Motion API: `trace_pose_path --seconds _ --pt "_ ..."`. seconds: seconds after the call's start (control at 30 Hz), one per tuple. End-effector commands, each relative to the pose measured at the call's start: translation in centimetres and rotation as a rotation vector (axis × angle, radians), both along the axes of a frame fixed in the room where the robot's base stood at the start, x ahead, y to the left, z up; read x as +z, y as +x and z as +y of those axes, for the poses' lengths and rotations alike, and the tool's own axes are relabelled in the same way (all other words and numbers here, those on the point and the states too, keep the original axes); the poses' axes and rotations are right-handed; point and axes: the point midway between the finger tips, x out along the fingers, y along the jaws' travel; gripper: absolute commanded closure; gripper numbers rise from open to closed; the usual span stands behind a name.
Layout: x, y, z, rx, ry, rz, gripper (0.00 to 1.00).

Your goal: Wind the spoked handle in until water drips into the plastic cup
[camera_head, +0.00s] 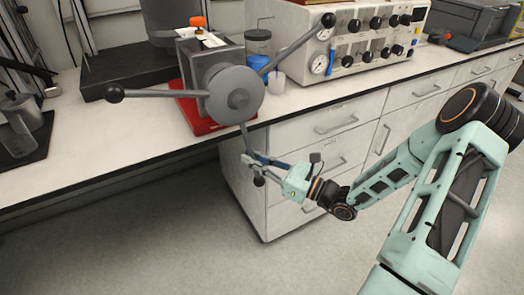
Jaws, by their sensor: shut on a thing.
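The spoked handle (237,93) is a grey round hub on the front of a press at the counter's edge. One spoke points left to a dark knob, one points up and right to another knob, and one points down past the counter's front edge. My gripper (256,162) is shut on this lower spoke, just above its knob, in front of the drawers. A small pale, translucent plastic cup (277,82) stands on the counter right of the hub. Its inside is too small to tell whether it holds water, and no drip is visible.
The press stands on a red base (199,113). A blue-topped item (258,64) and a dark-lidded jar (258,42) stand beside it. A control panel with gauges (350,40) is behind to the right. Drawers (318,128) lie below the counter; the floor at left is clear.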

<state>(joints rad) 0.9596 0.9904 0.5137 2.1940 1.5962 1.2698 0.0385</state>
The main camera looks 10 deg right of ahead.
Motion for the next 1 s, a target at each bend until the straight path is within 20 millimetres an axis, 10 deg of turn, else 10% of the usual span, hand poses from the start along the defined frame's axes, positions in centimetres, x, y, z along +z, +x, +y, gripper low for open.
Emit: trace_pose_path --seconds 0.6,0.77,1.0 --pt "-0.2 -0.9 2.5 0.007 0.119 0.042 1.00" --pt "-0.2 -0.9 2.4 0.005 0.119 0.041 0.72" --pt "-0.2 -0.8 2.3 0.003 0.118 0.040 0.71"
